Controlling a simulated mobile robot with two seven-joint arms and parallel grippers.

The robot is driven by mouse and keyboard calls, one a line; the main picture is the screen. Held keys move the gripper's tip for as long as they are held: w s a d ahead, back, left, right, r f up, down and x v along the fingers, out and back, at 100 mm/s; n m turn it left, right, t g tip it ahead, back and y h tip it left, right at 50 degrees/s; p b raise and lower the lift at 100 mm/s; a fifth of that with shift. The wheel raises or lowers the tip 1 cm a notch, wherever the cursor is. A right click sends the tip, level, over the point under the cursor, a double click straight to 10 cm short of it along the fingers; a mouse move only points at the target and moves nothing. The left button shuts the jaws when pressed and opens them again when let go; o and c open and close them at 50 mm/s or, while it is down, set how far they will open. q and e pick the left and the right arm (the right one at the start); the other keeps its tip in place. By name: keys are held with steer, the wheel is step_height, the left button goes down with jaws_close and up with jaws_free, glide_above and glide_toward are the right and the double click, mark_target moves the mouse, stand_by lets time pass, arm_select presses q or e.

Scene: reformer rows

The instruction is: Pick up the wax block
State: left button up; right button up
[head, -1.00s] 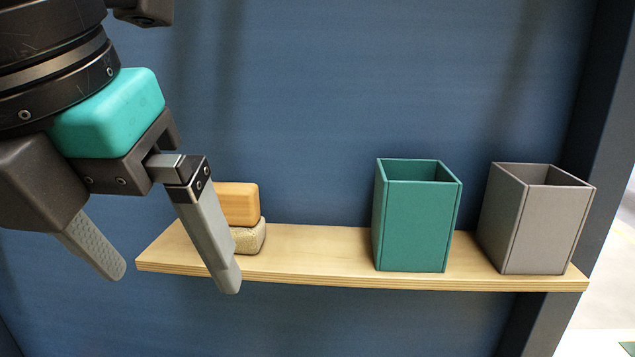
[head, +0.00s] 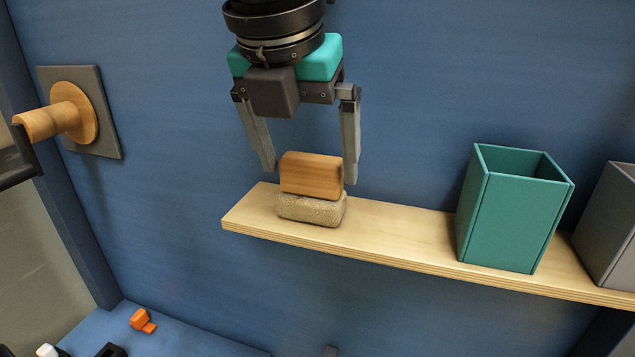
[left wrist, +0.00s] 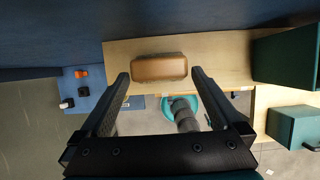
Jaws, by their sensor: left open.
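A brown block with rounded edges (head: 311,175) lies on top of a speckled beige block (head: 312,209), near the left end of a pale wooden shelf (head: 400,232). Their looks alone do not settle which one is the wax block. My left gripper (head: 311,173) points down from above, open and empty. Its fingers are on either side of the brown block, with small gaps visible. My right gripper is not in view.
A teal open box (head: 508,220) and a grey open box (head: 610,225) stand further right on the shelf. A blue wall is close behind. A wooden knob on a grey plate (head: 112,140) sticks out at left. An orange object (head: 142,321) lies below on a blue surface.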

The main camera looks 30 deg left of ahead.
mark_target(315, 182)
arm_select(q)
steer(key=shift+w+a, duration=0.2)
steer(key=shift+w, duration=0.35)
steer(key=x, duration=0.5)
steer(key=c, duration=1)
